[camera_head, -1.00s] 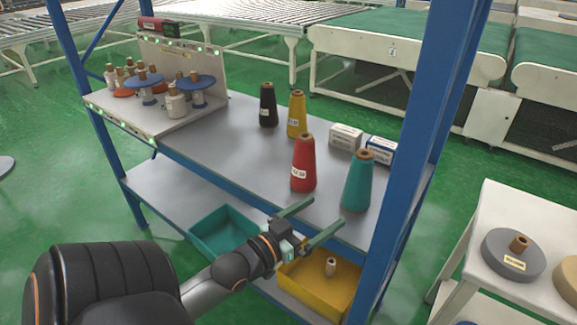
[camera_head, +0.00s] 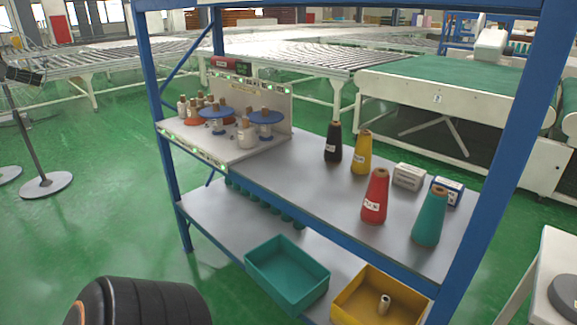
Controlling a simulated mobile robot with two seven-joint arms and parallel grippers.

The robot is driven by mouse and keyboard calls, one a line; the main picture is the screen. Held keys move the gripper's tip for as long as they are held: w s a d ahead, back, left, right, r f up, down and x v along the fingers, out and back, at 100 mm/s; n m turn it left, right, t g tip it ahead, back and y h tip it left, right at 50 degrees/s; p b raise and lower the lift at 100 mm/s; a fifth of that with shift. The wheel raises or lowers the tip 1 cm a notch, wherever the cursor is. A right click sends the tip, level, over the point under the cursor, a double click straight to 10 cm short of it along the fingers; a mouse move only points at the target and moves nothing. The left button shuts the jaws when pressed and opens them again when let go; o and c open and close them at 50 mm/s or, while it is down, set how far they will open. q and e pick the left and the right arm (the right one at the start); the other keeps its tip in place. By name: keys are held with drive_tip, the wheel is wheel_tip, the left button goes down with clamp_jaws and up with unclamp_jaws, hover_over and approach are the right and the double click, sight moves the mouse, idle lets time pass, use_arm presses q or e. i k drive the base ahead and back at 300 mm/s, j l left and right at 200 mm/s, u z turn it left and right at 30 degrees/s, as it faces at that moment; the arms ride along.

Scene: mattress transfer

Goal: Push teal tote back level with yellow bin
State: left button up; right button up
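The teal tote (camera_head: 287,279) is an open, empty-looking box on the lower shelf of the blue-framed rack. Its front wall lies close to the shelf's front edge. The yellow bin (camera_head: 352,306) stands to its right on the same shelf, with a small gap between them. The bin holds a small pale cone or spool (camera_head: 384,304), and its front is cut off by the bottom of the picture. A dark rounded part of my arm shows at the lower left. Neither gripper is in view.
The upper shelf (camera_head: 300,190) carries black, yellow, red and teal thread cones, two small boxes and a panel with spools. A blue post (camera_head: 495,170) stands right of the bin. The lower shelf is bare left of the tote, with a row of small teal objects (camera_head: 265,205) behind.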

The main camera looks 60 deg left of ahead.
sight(293, 279)
drive_tip(key=i+j+u, duration=0.1)
drive_tip(key=u, duration=0.2)
drive_tip(key=i+j+u, duration=0.1)
drive_tip(key=u, duration=0.15)
drive_tip(key=i+u, duration=0.1)
drive_tip(key=u, duration=1.3)
drive_tip(key=i+j+z, duration=0.1)
drive_tip(key=j+z, duration=0.4)
drive_tip(key=i+j, duration=0.05)
drive_tip(key=j, duration=0.05)
